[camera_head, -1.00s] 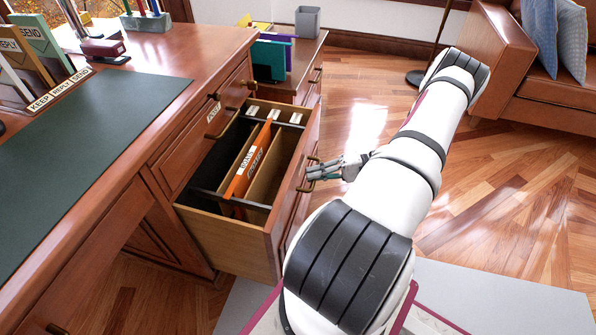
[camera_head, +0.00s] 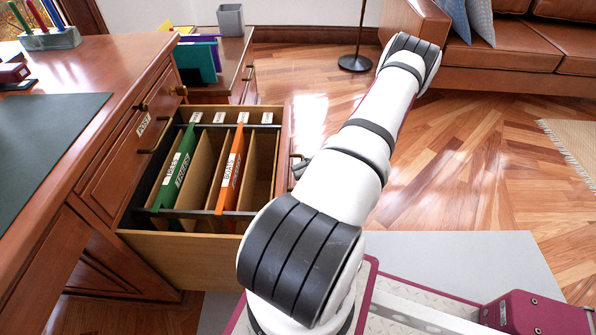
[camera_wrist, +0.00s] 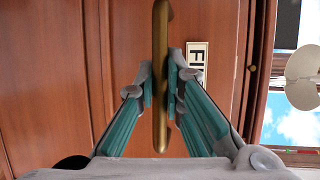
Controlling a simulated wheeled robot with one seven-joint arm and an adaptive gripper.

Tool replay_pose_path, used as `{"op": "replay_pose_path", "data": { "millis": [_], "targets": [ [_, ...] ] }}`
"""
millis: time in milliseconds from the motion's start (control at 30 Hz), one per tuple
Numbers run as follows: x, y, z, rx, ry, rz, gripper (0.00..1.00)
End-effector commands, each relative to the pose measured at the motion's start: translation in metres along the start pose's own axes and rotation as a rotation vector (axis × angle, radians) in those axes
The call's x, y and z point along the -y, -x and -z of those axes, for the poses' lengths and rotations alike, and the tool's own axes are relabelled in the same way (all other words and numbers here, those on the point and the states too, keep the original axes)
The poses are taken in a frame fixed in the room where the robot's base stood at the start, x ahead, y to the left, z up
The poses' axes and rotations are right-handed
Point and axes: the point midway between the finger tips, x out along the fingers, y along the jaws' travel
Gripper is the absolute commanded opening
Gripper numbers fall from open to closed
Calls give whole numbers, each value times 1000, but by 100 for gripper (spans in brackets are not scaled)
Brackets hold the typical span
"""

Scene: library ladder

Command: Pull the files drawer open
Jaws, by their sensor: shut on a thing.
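The files drawer (camera_head: 185,258) stands well out from the desk in the head view. Inside it, a green folder (camera_head: 178,170) and an orange folder (camera_head: 230,172) hang between wooden dividers. In the wrist view, the drawer's brass handle (camera_wrist: 160,132) runs upright between the fingers of my gripper (camera_wrist: 161,84), which is shut on it. A white label (camera_wrist: 196,64) beside the handle starts with "FI"; the rest is hidden by a finger. In the head view my arm hides most of the gripper.
The desk (camera_head: 120,60) with a dark green pad (camera_head: 45,135) is at the left. A floor lamp (camera_head: 355,62) and brown sofa (camera_head: 510,45) stand at the back. Wooden floor right of my arm is clear.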

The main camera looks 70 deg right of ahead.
Motion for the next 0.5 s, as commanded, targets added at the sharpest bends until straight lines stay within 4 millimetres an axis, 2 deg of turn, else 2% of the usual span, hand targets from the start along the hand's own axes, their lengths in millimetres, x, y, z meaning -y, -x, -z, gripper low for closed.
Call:
{"op": "replay_pose_path", "data": {
  "millis": [267, 300, 400, 500],
  "targets": [
    [4, 1, 1, -1, 5, 5, 0],
    [4, 1, 2, -1, 5, 5, 12],
    [3, 1, 2, -2, 5, 4, 31],
    [2, 1, 1, -1, 3, 3, 31]
  ]
}}
